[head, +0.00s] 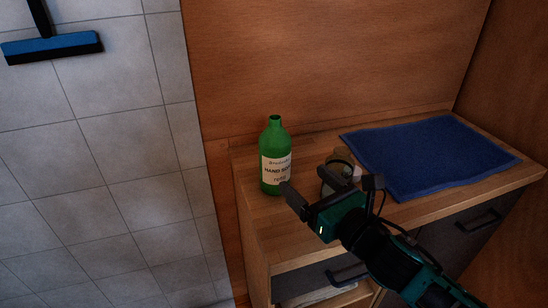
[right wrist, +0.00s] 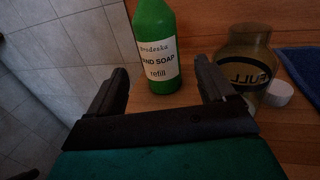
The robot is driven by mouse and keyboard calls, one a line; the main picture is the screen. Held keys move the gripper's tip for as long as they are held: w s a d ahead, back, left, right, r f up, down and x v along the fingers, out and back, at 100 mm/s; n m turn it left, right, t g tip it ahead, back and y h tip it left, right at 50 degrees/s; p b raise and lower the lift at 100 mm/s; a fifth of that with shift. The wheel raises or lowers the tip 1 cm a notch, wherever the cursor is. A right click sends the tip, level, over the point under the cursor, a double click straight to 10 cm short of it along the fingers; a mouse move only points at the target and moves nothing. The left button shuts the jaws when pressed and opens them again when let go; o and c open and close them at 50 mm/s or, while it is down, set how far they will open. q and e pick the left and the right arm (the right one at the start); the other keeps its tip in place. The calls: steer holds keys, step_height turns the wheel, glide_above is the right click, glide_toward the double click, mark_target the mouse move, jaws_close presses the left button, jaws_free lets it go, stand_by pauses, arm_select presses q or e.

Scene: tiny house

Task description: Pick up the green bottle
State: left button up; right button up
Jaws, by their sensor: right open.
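The green bottle (head: 272,140) has a white label reading hand soap refill. It stands upright on the wooden cabinet top (head: 290,243), near its left end. My right gripper (head: 303,189) is open and empty in front of the bottle, apart from it. In the right wrist view the bottle (right wrist: 155,32) stands beyond the two fingers, roughly in line with the gap between them (right wrist: 166,88). My left gripper is in neither view.
A jar (right wrist: 243,62) with a dark label stands right of the bottle, close to my right finger, with a white cap (right wrist: 279,94) beside it. A blue towel (head: 430,155) lies to the right. A wooden wall panel (head: 330,60) rises behind.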

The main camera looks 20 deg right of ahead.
steer(key=x, duration=0.8)
steer(key=shift+w+a+f, duration=0.3)
steer(key=shift+w+f, duration=0.05)
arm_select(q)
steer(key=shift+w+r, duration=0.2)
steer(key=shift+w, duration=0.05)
arm_select(e)
steer(key=shift+c, duration=0.2)
steer(key=c, duration=1)
steer(key=shift+c, duration=0.5)
steer(key=shift+r, duration=0.3)
step_height(320, 180, up, 15)
steer(key=p, duration=0.4)
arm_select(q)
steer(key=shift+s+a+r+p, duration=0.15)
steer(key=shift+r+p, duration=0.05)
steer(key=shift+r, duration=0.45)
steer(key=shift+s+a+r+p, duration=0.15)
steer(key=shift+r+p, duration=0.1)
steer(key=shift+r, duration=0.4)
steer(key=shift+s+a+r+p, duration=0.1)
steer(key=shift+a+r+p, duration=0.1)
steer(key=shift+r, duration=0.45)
arm_select(e)
step_height(320, 180, up, 4)
glide_above(284, 163)
steer(key=shift+w+a+r, duration=0.1)
steer(key=shift+w+r, duration=0.1)
steer(key=shift+w, duration=0.15)
